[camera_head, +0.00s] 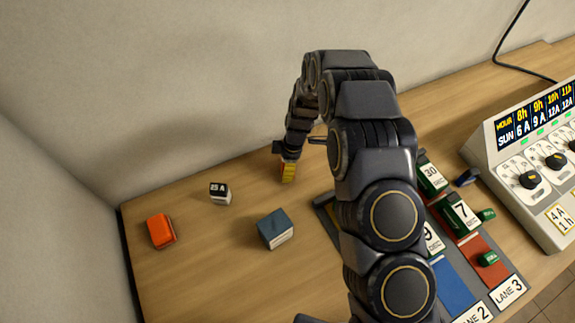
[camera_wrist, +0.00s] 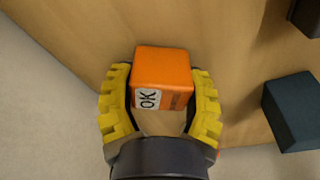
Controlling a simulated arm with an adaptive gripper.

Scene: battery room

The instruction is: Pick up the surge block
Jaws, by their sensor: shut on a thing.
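My gripper (camera_head: 288,172) is near the back edge of the table, by the wall, pointing down. In the wrist view its yellow fingers (camera_wrist: 160,105) are shut on an orange block (camera_wrist: 162,70) with a white "OK" label, gripped from both sides. In the head view this held block is hidden by the fingers. Another orange block (camera_head: 161,231) with a darker red lower part lies at the left of the table. No label reading "surge" is legible. I cannot tell whether the held block touches the table.
A small "25 A" block (camera_head: 220,193) and a blue-grey block (camera_head: 275,229) stand on the table (camera_head: 205,275). A lane board (camera_head: 505,292) with green dated blocks (camera_head: 460,215) is at the right, beside a dial console (camera_head: 535,165). My arm covers the middle.

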